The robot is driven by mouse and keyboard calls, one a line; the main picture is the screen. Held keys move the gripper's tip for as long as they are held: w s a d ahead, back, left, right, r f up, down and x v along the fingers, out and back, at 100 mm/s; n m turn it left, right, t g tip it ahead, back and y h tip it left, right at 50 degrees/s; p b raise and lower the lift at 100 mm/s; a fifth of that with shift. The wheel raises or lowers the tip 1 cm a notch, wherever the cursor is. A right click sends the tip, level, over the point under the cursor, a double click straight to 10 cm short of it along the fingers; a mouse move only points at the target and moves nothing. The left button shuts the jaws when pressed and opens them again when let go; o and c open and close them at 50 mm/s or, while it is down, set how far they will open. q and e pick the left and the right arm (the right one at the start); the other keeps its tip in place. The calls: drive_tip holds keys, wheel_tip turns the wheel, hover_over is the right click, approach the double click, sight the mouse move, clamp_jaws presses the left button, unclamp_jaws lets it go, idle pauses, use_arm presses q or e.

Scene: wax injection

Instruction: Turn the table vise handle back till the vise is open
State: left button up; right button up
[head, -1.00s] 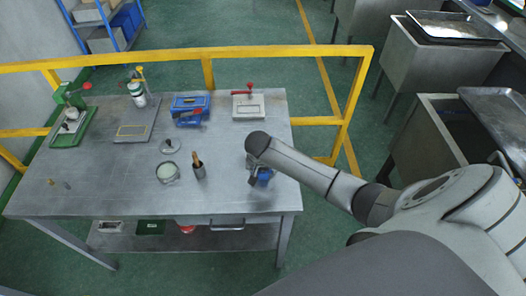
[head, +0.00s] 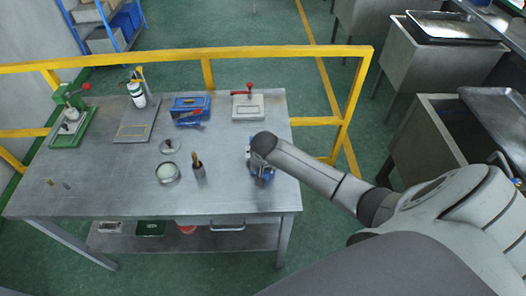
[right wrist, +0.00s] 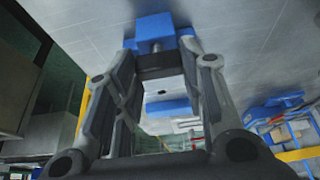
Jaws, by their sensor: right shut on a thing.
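The blue table vise (head: 262,171) is at the right end of the metal table, mostly hidden under my right wrist in the head view. In the right wrist view, its blue body (right wrist: 155,27) is at the top, with a short grey screw below it. My right gripper (right wrist: 160,66) is shut on the dark vise handle, whose grasped part is largely covered by the fingertips. Another blue vise part (right wrist: 168,107) shows between the fingers. How far apart the jaws stand cannot be told. My left gripper is in neither view.
A wax pot (head: 167,173) and a dark cup with a wooden-handled tool (head: 199,170) stand left of the vise. A blue box (head: 190,105), a white clamp plate with a red handle (head: 248,105) and a green press (head: 70,125) are farther back. A yellow railing (head: 205,58) runs behind the table.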

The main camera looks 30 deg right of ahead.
drive_tip(key=o, duration=1)
drive_tip(key=shift+r, duration=0.15)
drive_tip(key=v, duration=1.1)
drive_tip(key=shift+s+a+r, duration=0.15)
drive_tip(key=shift+s+r, duration=0.05)
drive_tip(key=shift+r, duration=0.1)
